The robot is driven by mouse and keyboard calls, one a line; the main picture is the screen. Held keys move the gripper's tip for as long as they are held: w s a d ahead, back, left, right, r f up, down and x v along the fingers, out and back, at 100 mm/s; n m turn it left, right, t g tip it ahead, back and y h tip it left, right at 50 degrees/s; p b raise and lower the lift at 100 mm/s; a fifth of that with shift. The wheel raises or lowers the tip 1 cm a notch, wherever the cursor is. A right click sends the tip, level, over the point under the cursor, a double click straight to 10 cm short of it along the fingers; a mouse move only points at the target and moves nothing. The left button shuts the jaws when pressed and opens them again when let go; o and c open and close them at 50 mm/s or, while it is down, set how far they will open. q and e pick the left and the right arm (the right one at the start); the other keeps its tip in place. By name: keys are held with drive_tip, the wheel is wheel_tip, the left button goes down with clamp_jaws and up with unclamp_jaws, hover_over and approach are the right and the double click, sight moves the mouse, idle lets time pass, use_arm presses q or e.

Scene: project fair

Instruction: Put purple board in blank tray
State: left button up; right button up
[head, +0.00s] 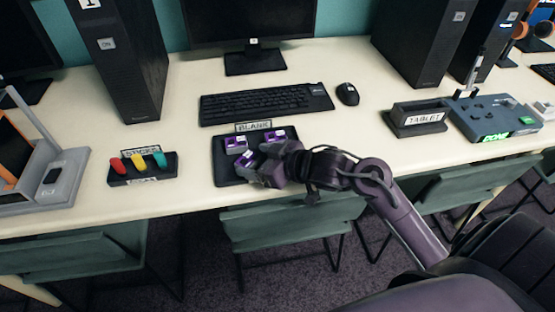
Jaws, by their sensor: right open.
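The black tray labelled BLANK (228,176) lies on the desk at the middle of the head view. A purple board (236,145) sits in its back left part, and another purple board (275,136) in its back right part. A third purple piece (244,161) shows in the front part, right at my gripper. My right gripper (254,167) is over the tray's front part, open, with its fingers close around or beside this third piece; I cannot tell whether they touch it. The gripper hides the tray's front right part. My left gripper is not in view.
A keyboard (266,104) and a mouse (347,94) lie behind the tray. A sticks tray (142,180) with coloured sticks is at left. A tablet holder (417,119) and a grey-blue console (493,117) are at right. Green chairs (290,222) stand below the desk's front edge.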

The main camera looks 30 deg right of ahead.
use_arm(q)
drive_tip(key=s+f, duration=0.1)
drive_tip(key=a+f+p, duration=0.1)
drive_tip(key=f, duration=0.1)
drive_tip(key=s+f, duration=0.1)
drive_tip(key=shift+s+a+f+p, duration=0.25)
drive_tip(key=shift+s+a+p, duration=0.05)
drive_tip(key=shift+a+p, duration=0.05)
use_arm(e)
drive_tip(key=v, duration=1)
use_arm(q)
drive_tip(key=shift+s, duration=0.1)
use_arm(e)
drive_tip(key=shift+s, duration=0.1)
